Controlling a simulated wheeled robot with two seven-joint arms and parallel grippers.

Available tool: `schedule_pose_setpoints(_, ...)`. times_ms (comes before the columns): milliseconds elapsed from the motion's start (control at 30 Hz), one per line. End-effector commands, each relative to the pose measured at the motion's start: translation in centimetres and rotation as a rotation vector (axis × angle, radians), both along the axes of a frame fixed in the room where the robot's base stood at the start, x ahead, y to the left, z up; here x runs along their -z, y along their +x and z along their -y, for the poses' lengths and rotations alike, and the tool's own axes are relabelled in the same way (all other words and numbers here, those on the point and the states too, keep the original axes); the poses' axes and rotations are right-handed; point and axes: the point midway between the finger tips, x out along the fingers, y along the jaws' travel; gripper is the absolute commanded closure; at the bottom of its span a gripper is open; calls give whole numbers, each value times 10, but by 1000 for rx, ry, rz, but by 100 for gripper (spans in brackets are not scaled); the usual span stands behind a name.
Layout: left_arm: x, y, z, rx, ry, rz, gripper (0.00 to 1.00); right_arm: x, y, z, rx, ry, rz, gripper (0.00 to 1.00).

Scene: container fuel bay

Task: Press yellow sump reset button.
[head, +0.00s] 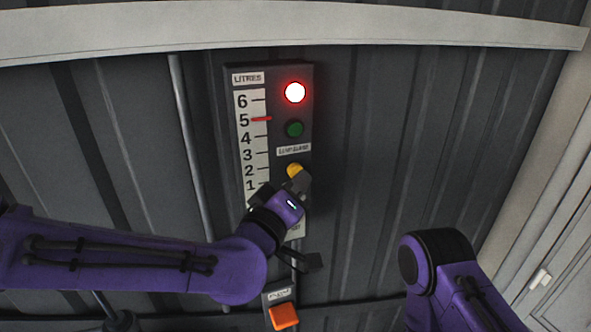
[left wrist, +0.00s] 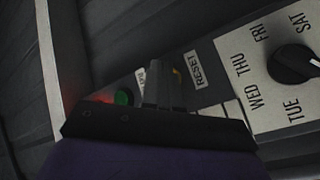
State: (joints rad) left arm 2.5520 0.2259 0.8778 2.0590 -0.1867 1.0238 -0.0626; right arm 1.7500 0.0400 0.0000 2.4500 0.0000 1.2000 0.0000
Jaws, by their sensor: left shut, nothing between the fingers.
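The yellow button (head: 294,170) is on a dark wall panel (head: 308,140), below a small label. My left gripper (head: 302,181) is shut and empty, with its tips at the button's lower right edge. In the head view the gripper covers part of the button; I cannot tell whether they touch. My right gripper is not in view.
A lit red lamp (head: 295,92) and a green one (head: 294,129) sit above the button. A litres scale (head: 250,140) has its red pointer near 5. An orange button (head: 284,316) is below. A weekday dial (left wrist: 294,64) shows in the left wrist view.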

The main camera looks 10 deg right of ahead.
Motion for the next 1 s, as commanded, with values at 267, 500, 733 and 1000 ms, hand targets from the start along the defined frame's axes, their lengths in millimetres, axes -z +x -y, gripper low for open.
schedule_pose_setpoints(267,0,0,0,0,0,0,100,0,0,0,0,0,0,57)
schedule_pose_setpoints(500,0,3,-1,-1,0,-1,100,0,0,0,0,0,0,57)
schedule_pose_setpoints(733,0,6,-1,0,0,-2,100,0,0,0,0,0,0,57)
schedule_pose_setpoints(1000,0,8,-2,0,0,-2,100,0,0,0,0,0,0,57)
